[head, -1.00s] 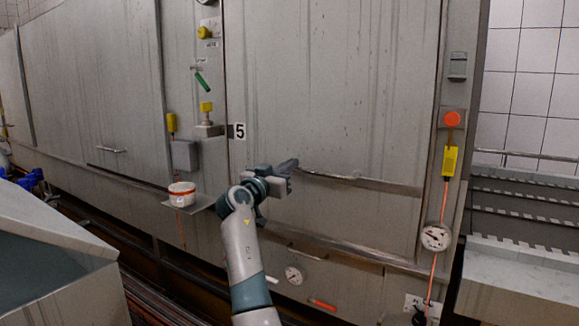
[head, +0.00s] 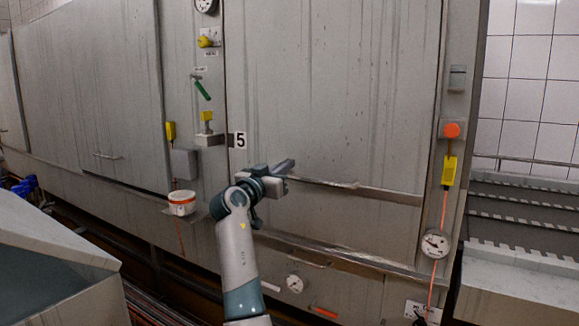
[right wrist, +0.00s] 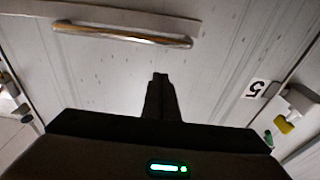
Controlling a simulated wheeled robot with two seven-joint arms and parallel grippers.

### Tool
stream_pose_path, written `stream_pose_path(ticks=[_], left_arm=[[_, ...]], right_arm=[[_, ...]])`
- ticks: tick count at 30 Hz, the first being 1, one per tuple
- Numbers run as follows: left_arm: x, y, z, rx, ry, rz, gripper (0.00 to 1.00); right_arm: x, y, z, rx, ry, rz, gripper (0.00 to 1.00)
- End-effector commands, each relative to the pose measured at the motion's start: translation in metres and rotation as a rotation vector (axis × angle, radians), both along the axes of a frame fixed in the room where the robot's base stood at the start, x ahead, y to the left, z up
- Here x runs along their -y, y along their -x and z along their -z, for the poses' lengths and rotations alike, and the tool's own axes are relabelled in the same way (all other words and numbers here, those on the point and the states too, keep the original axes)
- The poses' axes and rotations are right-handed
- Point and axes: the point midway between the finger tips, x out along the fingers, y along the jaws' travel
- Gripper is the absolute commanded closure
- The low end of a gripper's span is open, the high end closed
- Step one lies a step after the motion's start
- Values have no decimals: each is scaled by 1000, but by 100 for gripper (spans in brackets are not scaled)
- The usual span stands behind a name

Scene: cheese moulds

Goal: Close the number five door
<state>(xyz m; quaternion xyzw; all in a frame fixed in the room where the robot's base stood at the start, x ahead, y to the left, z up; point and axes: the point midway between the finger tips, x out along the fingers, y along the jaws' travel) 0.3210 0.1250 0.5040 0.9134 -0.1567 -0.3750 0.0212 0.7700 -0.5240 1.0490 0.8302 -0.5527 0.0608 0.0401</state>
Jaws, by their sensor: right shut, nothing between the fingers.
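The number five door (head: 335,110) is a large grey metal panel in the head view, with a small "5" plate (head: 240,140) at its left edge. A long horizontal strip with a handle (head: 325,183) crosses its lower part. A gap with a ledge (head: 340,258) shows below the door. My right gripper (head: 287,166) is shut and empty, in front of the door's lower left, near the handle's left end. In the right wrist view the fingers (right wrist: 160,85) point at the door, with the handle (right wrist: 125,35) beyond them, apart from it. My left gripper is not in view.
A white tub (head: 182,203) stands on a small shelf left of my right arm. A grey vat (head: 40,250) stands at lower left. A stepped rack (head: 525,215) is at right.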

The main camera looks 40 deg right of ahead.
Motion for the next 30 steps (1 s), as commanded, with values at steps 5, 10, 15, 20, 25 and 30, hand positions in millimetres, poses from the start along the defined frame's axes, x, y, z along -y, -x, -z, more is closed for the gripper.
stream_pose_path(ticks=[5,10,15,20,25,30], left_arm=[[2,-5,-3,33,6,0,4],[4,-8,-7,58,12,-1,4],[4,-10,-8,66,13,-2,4],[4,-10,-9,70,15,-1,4],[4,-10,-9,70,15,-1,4],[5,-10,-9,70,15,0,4]], right_arm=[[-31,13,5,2,0,0,100],[-50,22,8,2,-1,1,100],[-59,26,8,2,0,2,100],[-60,26,8,2,1,2,100],[-60,26,8,2,1,2,100],[-60,26,8,2,1,2,100]])
